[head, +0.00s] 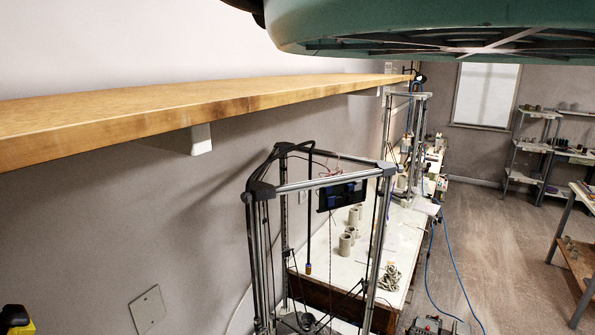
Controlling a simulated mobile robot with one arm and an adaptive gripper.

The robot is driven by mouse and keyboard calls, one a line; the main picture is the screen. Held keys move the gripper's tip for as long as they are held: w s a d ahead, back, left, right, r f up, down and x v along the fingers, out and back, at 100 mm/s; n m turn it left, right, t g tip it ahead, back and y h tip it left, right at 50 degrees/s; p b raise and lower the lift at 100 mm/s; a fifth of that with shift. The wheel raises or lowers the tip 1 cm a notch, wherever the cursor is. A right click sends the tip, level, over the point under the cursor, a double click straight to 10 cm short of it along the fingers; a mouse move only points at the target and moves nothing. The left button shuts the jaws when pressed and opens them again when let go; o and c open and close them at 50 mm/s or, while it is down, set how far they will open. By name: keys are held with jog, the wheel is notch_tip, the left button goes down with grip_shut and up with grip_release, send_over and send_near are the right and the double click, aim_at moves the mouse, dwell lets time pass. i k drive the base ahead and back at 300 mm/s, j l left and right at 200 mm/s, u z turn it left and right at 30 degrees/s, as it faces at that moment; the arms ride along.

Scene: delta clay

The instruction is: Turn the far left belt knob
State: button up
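The far left belt knob cannot be picked out in this view. A tall delta clay printer frame (262,225) with metal posts and black corner pieces stands in the lower middle, close to the wall. Thin belts or cables run along its posts, but no knob is clear on them. A second, similar frame (422,130) stands farther back along the wall. My gripper is not in view, so its distance to the frames cannot be told.
A long wooden shelf (200,105) juts from the left wall. A large teal object (400,22) hangs across the top. A white worktable (398,240) holds several clay cylinders (347,240). Blue cables (452,262) trail onto the floor. Open floor (500,245) lies at right, before shelving (530,145).

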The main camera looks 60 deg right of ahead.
aim_at(247, 197)
jog(key=k+l+z, duration=0.15)
jog(key=l+z, duration=0.15)
jog(key=l, duration=0.2)
jog(key=l+z, duration=0.3)
jog(key=l, duration=0.15)
jog(key=k+l+z, duration=0.1)
jog(key=l+z, duration=0.2)
jog(key=l, duration=0.25)
jog(key=l+z, duration=0.3)
jog(key=l, duration=0.2)
jog(key=i+l+z, duration=0.15)
jog(key=l+z, duration=0.15)
jog(key=l, duration=0.2)
jog(key=i+l+z, duration=0.15)
jog(key=l+z, duration=0.15)
jog(key=l, duration=0.2)
jog(key=i+l+z, duration=0.15)
jog(key=l+z, duration=0.15)
jog(key=l, duration=0.15)
